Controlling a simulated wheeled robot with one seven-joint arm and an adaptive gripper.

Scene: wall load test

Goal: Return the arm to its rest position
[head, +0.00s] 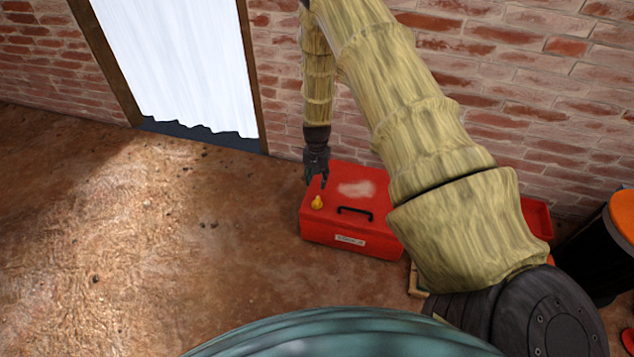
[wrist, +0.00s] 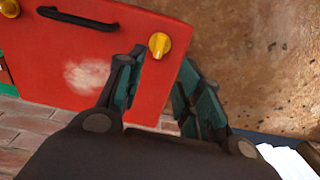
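My arm reaches from the lower right up and over, and its forearm hangs down by the brick wall. My gripper (head: 317,182) points down over the left part of a red box (head: 350,225). In the wrist view my gripper (wrist: 162,70) has its two fingers apart with nothing between them. A yellow knob (head: 317,202) on the box shows just below the fingertips. In the wrist view the knob (wrist: 158,45) appears beyond the fingertips, near the left one. Whether a finger touches the box is not clear.
The box has a black handle (head: 355,211) and a pale worn patch. A brick wall (head: 480,60) stands behind. A white curtain (head: 180,65) hangs in a doorway at left. A dark bin with an orange lid (head: 625,215) stands at right. The brown floor (head: 130,230) at left is clear.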

